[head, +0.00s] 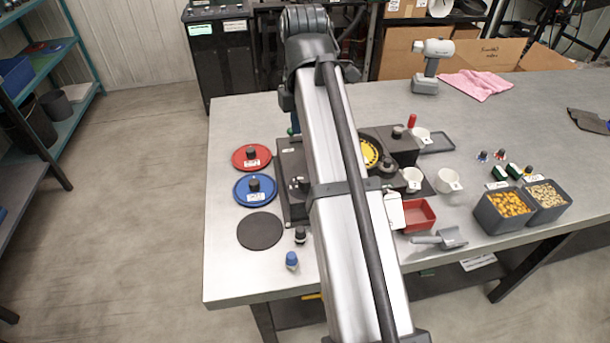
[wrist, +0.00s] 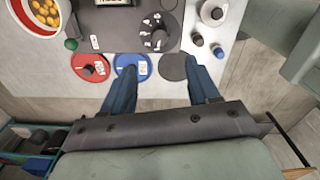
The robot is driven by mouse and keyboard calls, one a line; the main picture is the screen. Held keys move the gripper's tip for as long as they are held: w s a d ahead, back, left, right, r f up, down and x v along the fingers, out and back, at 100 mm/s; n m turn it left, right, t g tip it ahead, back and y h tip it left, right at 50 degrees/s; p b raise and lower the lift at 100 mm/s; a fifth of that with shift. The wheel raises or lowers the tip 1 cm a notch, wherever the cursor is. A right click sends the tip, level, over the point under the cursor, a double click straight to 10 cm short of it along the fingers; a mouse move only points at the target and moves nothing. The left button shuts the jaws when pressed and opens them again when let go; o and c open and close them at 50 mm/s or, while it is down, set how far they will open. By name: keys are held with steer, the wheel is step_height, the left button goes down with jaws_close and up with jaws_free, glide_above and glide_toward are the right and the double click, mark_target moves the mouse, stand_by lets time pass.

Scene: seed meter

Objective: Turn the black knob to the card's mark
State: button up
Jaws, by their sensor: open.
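The black knob (wrist: 158,40) shows in the wrist view, on a dark panel with white marks around it. Its pointer angle is too small to read. In the head view my arm covers most of that panel. A white card (head: 394,210) stands beside the red tray in the head view; its mark is not readable. My gripper (wrist: 162,82) is open and empty in the wrist view, with its blue fingers wide apart. The fingers appear over the table edge side of the panel, below the knob in the picture and apart from it.
A red disc (head: 251,157), a blue disc (head: 255,188) and a dark disc (head: 260,231) lie left of the panel. Small black-capped (head: 300,235) and blue-capped (head: 291,261) pieces stand nearby. A red tray (head: 419,215), scoop (head: 440,239) and seed bins (head: 505,211) are at right.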

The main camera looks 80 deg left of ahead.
mark_target(305, 178)
step_height(305, 178, down, 13)
stand_by(0.5)
steer(key=shift+c, duration=0.3)
steer(key=c, duration=1)
